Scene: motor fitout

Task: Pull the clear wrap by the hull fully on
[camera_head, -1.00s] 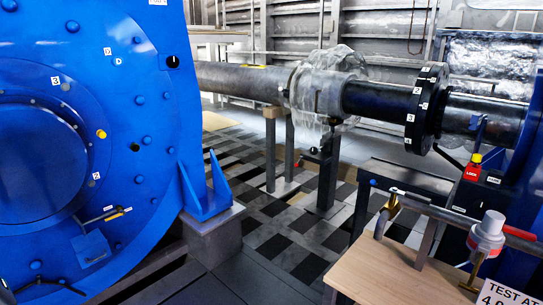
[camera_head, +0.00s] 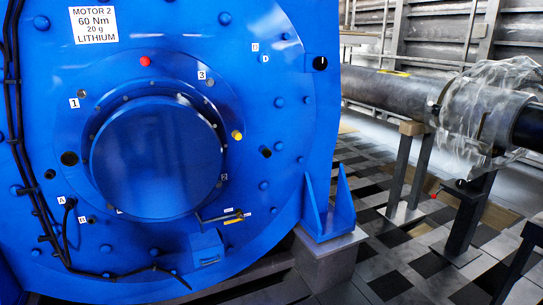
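The clear wrap (camera_head: 487,100) hangs crumpled around the dark pipe (camera_head: 390,90) at the right of the head view. Its edges are loose and ragged. It lies near the ribbed grey wall, which may be the hull. Part of the wrap's right side runs close to the picture's edge. My gripper is not in view, so its state does not show.
A large blue motor (camera_head: 155,155) fills the left and middle. Its blue foot bracket (camera_head: 328,212) rests on a grey block (camera_head: 328,255). Stands (camera_head: 465,225) hold up the pipe. The chequered floor (camera_head: 385,262) shows between them. The ribbed wall (camera_head: 440,30) lies behind.

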